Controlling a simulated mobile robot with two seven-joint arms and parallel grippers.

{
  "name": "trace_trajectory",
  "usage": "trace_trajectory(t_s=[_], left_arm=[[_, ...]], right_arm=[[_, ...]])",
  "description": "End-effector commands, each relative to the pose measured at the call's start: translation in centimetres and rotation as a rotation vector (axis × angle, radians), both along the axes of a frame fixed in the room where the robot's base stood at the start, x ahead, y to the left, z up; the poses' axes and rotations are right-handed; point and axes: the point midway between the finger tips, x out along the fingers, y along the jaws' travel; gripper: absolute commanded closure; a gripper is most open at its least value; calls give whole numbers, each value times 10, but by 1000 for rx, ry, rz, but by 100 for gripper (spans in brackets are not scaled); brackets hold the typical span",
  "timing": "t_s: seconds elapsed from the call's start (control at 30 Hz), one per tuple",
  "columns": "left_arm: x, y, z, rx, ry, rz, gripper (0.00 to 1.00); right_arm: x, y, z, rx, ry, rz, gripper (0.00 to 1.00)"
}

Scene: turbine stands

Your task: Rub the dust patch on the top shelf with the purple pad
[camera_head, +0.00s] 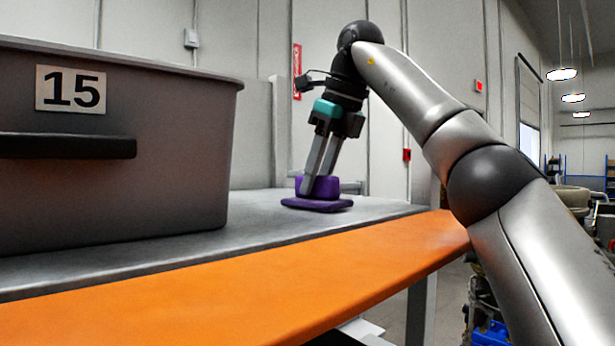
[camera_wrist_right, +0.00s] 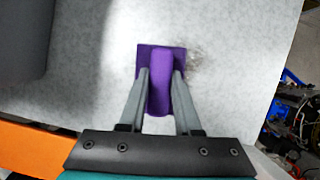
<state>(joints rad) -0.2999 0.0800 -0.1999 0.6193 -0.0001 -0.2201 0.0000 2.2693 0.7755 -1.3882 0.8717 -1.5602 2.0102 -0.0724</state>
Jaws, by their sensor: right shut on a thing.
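The purple pad (camera_head: 318,204) has a flat base and a raised grip. My right gripper (camera_head: 321,180) is shut on that grip and holds the pad at the surface of the grey top shelf (camera_head: 258,215). In the right wrist view the pad (camera_wrist_right: 160,80) sits between the two fingers of the right gripper (camera_wrist_right: 160,88). A brownish dust patch (camera_wrist_right: 195,62) shows on the shelf just right of the pad and partly beside its edge. Whether dust lies under the pad is hidden. My left gripper is not in view.
A large grey bin (camera_head: 180,185) labelled 15 stands on the shelf at the left. An orange beam (camera_head: 300,280) runs along the shelf's front. Bare shelf lies between bin and pad. The shelf's right edge is close to the dust, with clutter (camera_wrist_right: 290,110) beyond.

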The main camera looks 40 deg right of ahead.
Motion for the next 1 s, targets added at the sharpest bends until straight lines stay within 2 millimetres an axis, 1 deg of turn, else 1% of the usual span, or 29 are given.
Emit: trace_trajectory(t_s=[0.17,0.5,0.77,1.0], left_arm=[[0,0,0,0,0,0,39],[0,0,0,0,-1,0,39],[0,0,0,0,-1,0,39],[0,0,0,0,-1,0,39]], right_arm=[[0,-6,0,1,-1,-3,100],[3,-34,-2,1,-1,-3,100],[4,-43,-3,0,-1,-2,100],[5,-61,-4,2,-1,-1,100]])
